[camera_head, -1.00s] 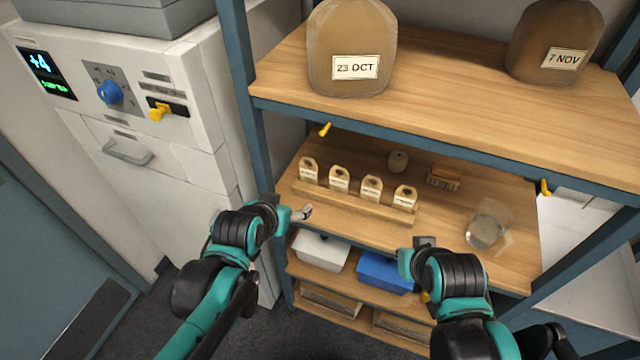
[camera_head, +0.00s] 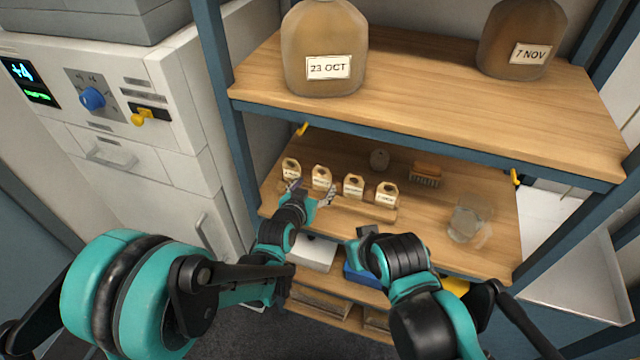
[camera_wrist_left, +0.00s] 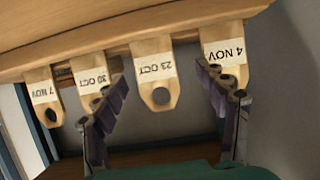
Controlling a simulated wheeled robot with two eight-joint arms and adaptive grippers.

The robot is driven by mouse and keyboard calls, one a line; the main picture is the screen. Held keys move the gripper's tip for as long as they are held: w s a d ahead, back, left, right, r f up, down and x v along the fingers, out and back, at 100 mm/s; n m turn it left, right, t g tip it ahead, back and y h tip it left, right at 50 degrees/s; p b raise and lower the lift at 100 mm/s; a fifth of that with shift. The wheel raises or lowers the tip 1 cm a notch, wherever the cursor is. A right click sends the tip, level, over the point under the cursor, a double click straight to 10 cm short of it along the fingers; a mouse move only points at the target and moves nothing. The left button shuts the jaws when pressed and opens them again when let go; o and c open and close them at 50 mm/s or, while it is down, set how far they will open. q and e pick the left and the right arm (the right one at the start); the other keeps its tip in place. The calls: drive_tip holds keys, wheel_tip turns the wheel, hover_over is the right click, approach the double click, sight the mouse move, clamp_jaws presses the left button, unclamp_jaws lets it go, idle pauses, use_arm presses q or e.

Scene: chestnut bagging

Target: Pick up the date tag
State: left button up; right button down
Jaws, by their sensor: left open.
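Several pale wooden date tags stand in a row on a wooden rack (camera_head: 370,209) on the middle shelf. In the left wrist view they read 7 NOV (camera_wrist_left: 43,94), 30 OCT (camera_wrist_left: 97,80), 23 OCT (camera_wrist_left: 155,72) and 4 NOV (camera_wrist_left: 224,52). My left gripper (camera_head: 310,192) is open and empty at the front of the rack, near its left end. In the left wrist view its fingers (camera_wrist_left: 164,100) stand apart on either side of the 23 OCT tag, with visible gaps. My right gripper (camera_head: 367,233) is by the shelf's front edge; its fingers are not clear.
A blue post (camera_head: 216,90) borders the left.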

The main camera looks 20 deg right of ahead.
sight(322, 181)
use_arm(q)
drive_tip(key=x, duration=0.2)
drive_tip(key=b+x, duration=0.1)
drive_tip(key=shift+w+d, duration=0.15)
drive_tip(key=shift+d, duration=0.4)
drive_tip(key=shift+w+d+f, duration=0.2)
drive_tip(key=shift+w+d, duration=0.05)
drive_tip(key=shift+w, duration=0.15)
drive_tip(key=shift+s+r, duration=0.1)
drive_tip(key=shift+s, duration=0.05)
drive_tip(key=c, duration=1)
wheel_tip(322, 181, up, 10)
drive_tip(key=p, duration=0.3)
drive_tip(key=shift+a, duration=0.1)
